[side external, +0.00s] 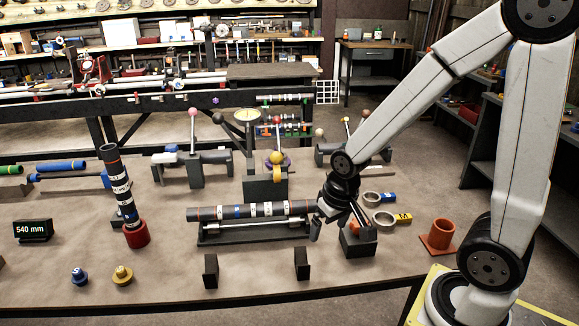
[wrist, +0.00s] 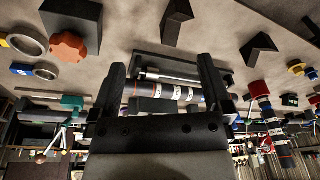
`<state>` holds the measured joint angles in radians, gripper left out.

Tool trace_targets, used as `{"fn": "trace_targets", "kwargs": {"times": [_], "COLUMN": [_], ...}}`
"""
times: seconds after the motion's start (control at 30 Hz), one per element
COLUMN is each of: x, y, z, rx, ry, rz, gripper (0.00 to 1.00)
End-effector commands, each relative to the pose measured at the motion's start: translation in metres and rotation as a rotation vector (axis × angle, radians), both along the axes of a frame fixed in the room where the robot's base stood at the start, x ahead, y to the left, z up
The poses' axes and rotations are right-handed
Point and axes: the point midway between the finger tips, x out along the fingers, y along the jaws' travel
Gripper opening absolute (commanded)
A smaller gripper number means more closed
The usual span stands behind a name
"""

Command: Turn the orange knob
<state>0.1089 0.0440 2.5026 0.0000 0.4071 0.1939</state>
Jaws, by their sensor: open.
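The orange knob (wrist: 68,46) is a lobed disc on the face of a dark block (wrist: 82,14), at the upper left of the wrist view. In the side view only a bit of orange (side external: 354,227) shows behind a finger, on the dark block (side external: 358,245). My gripper (side external: 338,224) is open and tilted, close above and left of that block. In the wrist view my gripper's two fingers (wrist: 160,72) stand wide apart with nothing gripped. The knob lies outside them, left of the left finger. Any contact with the block cannot be told.
A banded shaft (side external: 255,210) lies on a dark stand just left of my gripper. Ring gauges (side external: 383,219) lie right of the block, then an orange cup (side external: 441,234). Two dark V-blocks (side external: 210,271) stand in front. Bare table lies around them.

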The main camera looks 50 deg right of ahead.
Motion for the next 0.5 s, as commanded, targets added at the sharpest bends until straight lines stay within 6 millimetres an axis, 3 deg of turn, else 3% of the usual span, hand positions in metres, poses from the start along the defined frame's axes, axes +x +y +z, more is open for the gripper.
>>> {"fn": "trace_targets", "kwargs": {"times": [0.23, 0.5], "x": [0.005, -0.004], "y": [-0.061, -0.122], "z": [-0.002, -0.004], "rx": [0.064, 0.118], "ry": [0.066, 0.126], "rz": [-0.52, -1.051], "gripper": [1.0, 1.0]}}
